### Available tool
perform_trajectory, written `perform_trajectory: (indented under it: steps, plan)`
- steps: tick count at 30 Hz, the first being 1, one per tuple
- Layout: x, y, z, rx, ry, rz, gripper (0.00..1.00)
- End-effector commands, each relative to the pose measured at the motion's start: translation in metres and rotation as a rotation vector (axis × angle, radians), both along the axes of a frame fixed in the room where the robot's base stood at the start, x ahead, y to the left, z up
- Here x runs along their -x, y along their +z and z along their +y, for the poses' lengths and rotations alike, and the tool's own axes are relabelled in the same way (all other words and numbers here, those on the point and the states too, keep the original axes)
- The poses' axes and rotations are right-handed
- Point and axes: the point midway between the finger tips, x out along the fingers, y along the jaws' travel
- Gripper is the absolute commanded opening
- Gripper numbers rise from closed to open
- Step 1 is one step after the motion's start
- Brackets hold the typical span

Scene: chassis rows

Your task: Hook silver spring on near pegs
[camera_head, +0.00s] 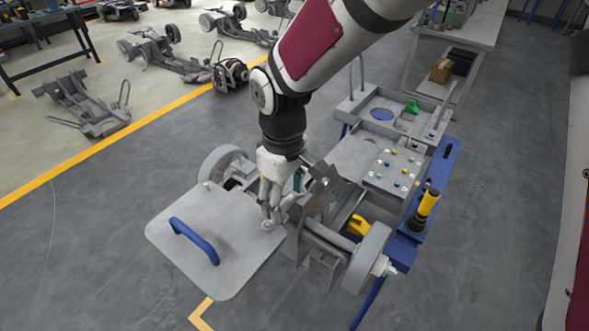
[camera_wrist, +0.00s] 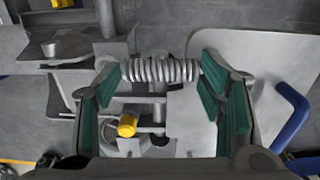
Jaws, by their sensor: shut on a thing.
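A silver coil spring (camera_wrist: 160,70) lies crosswise between the green-padded fingers of my gripper (camera_wrist: 162,72) in the wrist view. Its two ends meet the fingertips, so my gripper is shut on it. In the head view my gripper (camera_head: 270,212) points down over the chassis, beside the inner edge of the grey plate with the blue handle. The spring is too small to make out clearly there. Below the spring, the wrist view shows metal bars and a yellow knob (camera_wrist: 127,125). I cannot clearly tell which parts are the near pegs.
The grey plate (camera_head: 185,265) with its blue handle (camera_head: 194,241) sticks out at the left. A wheel (camera_head: 368,257) stands to the right. A board with small coloured parts (camera_head: 393,170) and a yellow-black tool (camera_head: 424,209) lie further right.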

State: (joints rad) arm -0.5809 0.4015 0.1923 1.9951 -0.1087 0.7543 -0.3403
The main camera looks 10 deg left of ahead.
Motion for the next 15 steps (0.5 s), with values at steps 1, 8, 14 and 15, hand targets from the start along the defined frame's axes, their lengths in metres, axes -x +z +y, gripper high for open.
perform_trajectory:
  steps: [1,8,14,15]
  plan:
    - [0.000,-0.002,0.000,0.000,0.000,0.000,0.35]
    - [0.000,-0.008,0.000,0.001,0.001,0.000,0.35]
    - [0.000,-0.013,0.000,0.000,0.001,0.000,0.35]
    - [0.000,-0.014,0.000,0.000,0.001,0.000,0.35]
